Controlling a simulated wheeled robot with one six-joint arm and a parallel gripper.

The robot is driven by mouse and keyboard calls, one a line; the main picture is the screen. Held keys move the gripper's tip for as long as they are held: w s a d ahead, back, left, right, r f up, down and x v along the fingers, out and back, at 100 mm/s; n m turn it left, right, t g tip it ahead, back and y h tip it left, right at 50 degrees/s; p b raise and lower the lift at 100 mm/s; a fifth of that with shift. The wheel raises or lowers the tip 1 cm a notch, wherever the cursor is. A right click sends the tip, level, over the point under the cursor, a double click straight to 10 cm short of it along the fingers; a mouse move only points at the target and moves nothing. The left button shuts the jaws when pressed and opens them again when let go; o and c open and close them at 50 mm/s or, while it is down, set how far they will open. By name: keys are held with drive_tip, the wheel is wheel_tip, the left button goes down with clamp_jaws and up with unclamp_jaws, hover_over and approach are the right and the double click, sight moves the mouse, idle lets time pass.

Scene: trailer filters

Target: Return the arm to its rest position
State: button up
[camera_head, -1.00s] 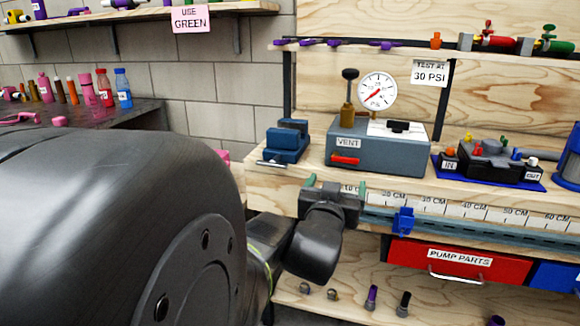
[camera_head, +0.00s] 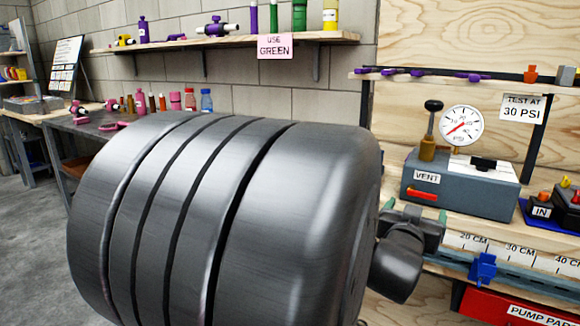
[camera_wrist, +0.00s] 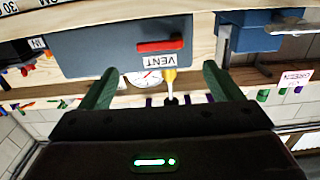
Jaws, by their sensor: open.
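My gripper (camera_head: 415,210) shows in the head view just right of my large dark arm link, in front of the workbench edge and below the grey vent box. Much of it is hidden by my own wrist. In the wrist view, which is upside down, the two green fingers of my gripper (camera_wrist: 161,85) stand wide apart with nothing between them. The grey vent box (camera_wrist: 95,50) with its red handle lies beyond the fingers, apart from them.
The vent box (camera_head: 455,189) carries a pressure gauge (camera_head: 461,126). A ruler strip (camera_head: 500,248) and a blue clamp (camera_head: 483,268) run along the bench front. A red drawer (camera_head: 500,310) is below. A wall shelf (camera_head: 230,43) holds bottles. Open floor (camera_head: 35,250) shows at left.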

sight(422, 194)
drive_tip(key=b+x, duration=0.1)
drive_tip(key=x, duration=0.7)
drive_tip(key=shift+d+b, duration=0.1)
drive_tip(key=shift+b, duration=0.2)
drive_tip(key=shift+w+r, duration=0.1)
drive_tip(key=shift+w, duration=0.05)
drive_tip(key=shift+p, duration=0.3)
